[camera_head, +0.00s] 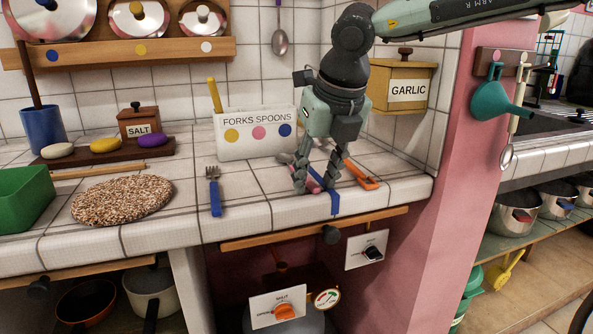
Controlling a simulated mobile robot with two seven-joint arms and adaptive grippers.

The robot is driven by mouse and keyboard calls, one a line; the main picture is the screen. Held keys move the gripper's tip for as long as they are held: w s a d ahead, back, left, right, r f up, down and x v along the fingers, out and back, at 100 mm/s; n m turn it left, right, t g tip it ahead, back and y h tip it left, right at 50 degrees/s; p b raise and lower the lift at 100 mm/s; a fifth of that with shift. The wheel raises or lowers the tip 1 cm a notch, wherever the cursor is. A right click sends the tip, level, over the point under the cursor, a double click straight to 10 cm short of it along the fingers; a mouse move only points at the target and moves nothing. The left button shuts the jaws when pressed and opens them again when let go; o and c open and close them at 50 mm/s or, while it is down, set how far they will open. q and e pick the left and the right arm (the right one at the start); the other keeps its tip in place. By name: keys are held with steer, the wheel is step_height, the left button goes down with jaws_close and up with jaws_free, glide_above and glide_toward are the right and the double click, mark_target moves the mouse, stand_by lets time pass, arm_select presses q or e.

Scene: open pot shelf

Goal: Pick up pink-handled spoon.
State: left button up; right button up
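My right gripper (317,185) reaches down from the upper right to the tiled counter, its fingers apart. A pink handle (312,186), likely that of the pink-handled spoon, lies low between the fingers. The fingers hide most of it, and I cannot see its bowl or whether they touch it. A blue-handled utensil (335,204) lies beside and partly behind the fingers. An orange-handled utensil (361,176) lies just right of the gripper. My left gripper is not in view.
A white forks-and-spoons holder (256,147) stands behind the gripper at left. A blue-handled fork (214,192) lies further left, near a round speckled mat (122,199). A garlic box (399,88) hangs on the wall. The counter's front edge (262,221) is close.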

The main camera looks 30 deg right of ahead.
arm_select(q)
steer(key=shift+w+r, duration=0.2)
arm_select(e)
steer(key=shift+c, duration=0.6)
jaws_close()
steer(key=shift+r, duration=0.15)
steer(key=shift+w+r, duration=0.1)
steer(key=shift+r, duration=0.2)
step_height(320, 180, up, 4)
steer(key=shift+f, duration=0.2)
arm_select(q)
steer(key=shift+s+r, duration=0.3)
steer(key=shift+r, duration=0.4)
arm_select(e)
steer(key=s+a+r, duration=0.1)
steer(key=a+r, duration=0.5)
steer(key=a, duration=0.5)
steer(key=shift+a+r, duration=0.25)
steer(key=shift+a, duration=0.05)
